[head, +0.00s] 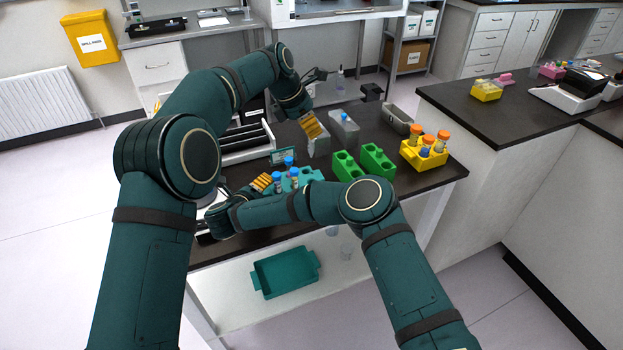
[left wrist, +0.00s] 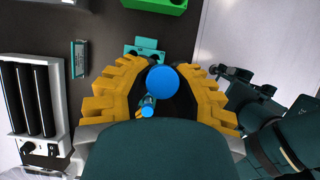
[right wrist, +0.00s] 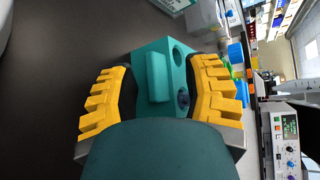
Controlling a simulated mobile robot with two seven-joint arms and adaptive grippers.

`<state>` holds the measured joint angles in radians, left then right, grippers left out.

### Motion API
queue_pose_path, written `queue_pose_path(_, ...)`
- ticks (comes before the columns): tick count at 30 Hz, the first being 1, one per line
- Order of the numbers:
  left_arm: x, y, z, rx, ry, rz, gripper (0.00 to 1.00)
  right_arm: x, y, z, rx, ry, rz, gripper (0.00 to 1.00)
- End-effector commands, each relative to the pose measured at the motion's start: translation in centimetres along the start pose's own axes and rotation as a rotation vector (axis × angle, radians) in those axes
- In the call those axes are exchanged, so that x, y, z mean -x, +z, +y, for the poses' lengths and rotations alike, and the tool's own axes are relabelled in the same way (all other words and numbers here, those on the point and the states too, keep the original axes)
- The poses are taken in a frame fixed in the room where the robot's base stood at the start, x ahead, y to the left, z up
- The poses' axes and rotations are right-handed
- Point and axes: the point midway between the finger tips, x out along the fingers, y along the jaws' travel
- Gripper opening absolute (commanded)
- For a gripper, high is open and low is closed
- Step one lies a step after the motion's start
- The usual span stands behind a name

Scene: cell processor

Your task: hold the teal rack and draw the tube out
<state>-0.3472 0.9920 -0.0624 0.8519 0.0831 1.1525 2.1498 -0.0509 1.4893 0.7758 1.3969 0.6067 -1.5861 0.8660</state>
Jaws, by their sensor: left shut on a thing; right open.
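The teal rack (head: 313,176) stands on the dark bench, with blue-capped tubes (head: 294,172) at its left end. In the left wrist view, my left gripper (left wrist: 160,82) is shut on a tube with a large blue cap (left wrist: 162,78). Its lower part is hidden, and a smaller blue cap (left wrist: 147,110) shows farther below. In the head view the left gripper (head: 312,127) is above and behind the rack. My right gripper (head: 264,182) is open at the rack's left end. In the right wrist view the rack (right wrist: 152,62) lies between its spread fingers; contact is unclear.
Two green racks (head: 348,168) and a yellow rack (head: 410,150) with orange-capped tubes stand to the right. Grey containers (head: 398,117) stand behind. A teal tray (head: 285,272) lies lower, in front.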

Motion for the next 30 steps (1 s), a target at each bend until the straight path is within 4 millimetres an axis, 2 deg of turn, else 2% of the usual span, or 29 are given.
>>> queue_pose_path(9,0.0,0.0,0.0,0.000,0.000,0.000,0.00,6.3,0.1,0.1,0.002,0.002,-0.005,0.48)
queue_pose_path(15,0.0,0.0,0.0,0.000,0.000,0.000,0.00,9.5,0.1,0.0,0.001,0.001,-0.004,0.48)
queue_pose_path(21,0.0,0.0,0.0,0.000,0.000,0.000,0.00,10.9,0.0,0.0,0.000,0.001,-0.001,0.48)
queue_pose_path(30,0.0,0.0,0.0,0.000,0.000,0.000,0.00,11.0,0.0,0.0,0.000,0.001,-0.001,0.48)
